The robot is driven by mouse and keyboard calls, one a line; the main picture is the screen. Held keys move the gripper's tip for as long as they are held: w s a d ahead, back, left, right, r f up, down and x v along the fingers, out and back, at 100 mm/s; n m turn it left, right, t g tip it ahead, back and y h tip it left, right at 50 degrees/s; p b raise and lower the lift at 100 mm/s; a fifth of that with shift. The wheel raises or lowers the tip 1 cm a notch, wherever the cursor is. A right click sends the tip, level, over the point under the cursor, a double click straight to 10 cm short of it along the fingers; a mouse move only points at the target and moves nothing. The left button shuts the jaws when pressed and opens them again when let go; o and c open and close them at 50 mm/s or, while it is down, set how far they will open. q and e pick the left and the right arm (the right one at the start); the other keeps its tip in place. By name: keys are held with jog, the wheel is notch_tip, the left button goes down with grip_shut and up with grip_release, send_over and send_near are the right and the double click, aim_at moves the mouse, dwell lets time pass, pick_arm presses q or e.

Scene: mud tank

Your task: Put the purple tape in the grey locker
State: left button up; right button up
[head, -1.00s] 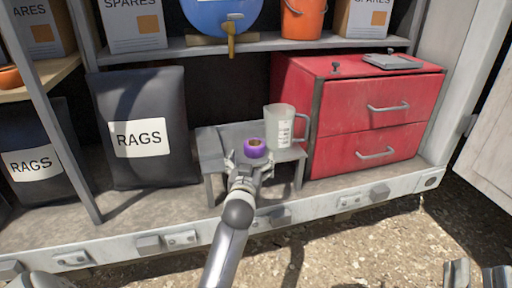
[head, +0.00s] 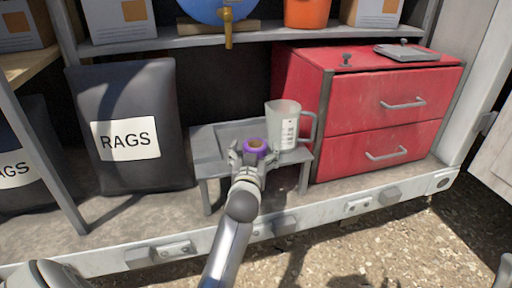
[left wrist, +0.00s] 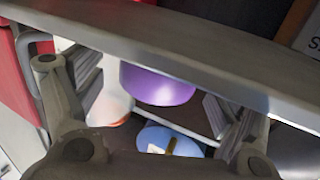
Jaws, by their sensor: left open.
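The purple tape (head: 254,147) is a roll at the front of a small grey table (head: 203,165), beside a clear measuring cup. My left gripper (head: 253,155) is open, with its fingers on either side of the tape. In the left wrist view the tape (left wrist: 158,85) shows between the spread fingers of my left gripper (left wrist: 155,95); I cannot tell whether they touch it. Part of what looks like my right gripper (head: 504,271) shows at the lower right edge. I cannot pick out a grey locker in these views.
The measuring cup (head: 284,124) stands close to the right of the tape. A red drawer cabinet (head: 365,115) stands right of the table, and a black RAGS bag (head: 130,85) left of it. A shelf (head: 265,35) runs above, with a blue tank (head: 215,8) and orange bucket (head: 306,12).

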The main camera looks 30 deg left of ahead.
pick_arm(q)
jog(key=shift+s+r, duration=0.1)
jog(key=shift+r, duration=0.05)
jog(key=shift+c, duration=0.3)
jog(key=c, duration=1.2)
